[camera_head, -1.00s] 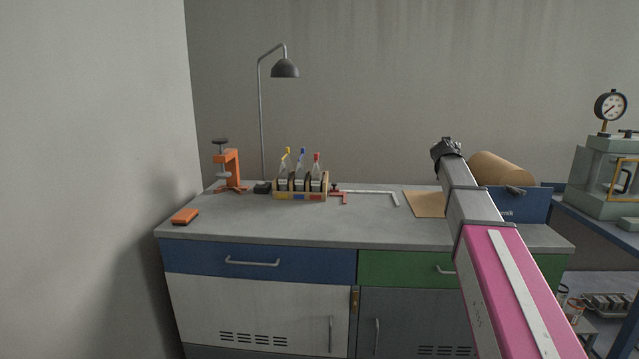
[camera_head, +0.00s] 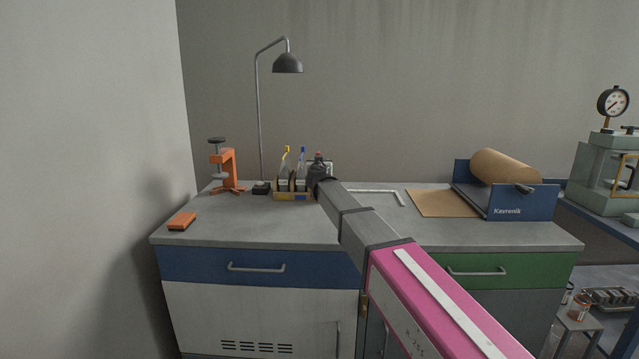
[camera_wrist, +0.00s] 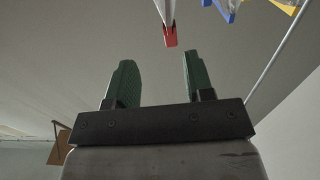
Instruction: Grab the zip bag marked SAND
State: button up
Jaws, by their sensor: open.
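Clear, upright packets with coloured tops stand in a small wooden rack (camera_head: 292,197); one has a yellow top (camera_head: 286,150) and one a blue top (camera_head: 302,153). Their labels are too small to read, so I cannot tell which is marked SAND. A third, red-topped packet is hidden behind my arm in the head view. In the wrist view, the red-topped packet (camera_wrist: 170,38) shows just beyond my gripper (camera_wrist: 160,72), whose two green fingers are apart with nothing between them. The blue-topped (camera_wrist: 229,14) and yellow-topped ones lie to its right.
An orange clamp stand (camera_head: 226,170), an orange block (camera_head: 182,221) and a lamp (camera_head: 287,63) are on the left. A paper roll dispenser (camera_head: 520,205) and a brown sheet (camera_head: 440,203) are on the right. The bench front is clear.

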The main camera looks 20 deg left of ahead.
jog(key=x, duration=0.3)
jog(key=a+x, duration=0.1)
jog(key=x, duration=0.6)
jog(key=shift+w+a+f, duration=0.15)
jog(key=shift+w+a, duration=0.05)
jog(key=shift+a, duration=0.05)
grip_shut()
dwell(1.3)
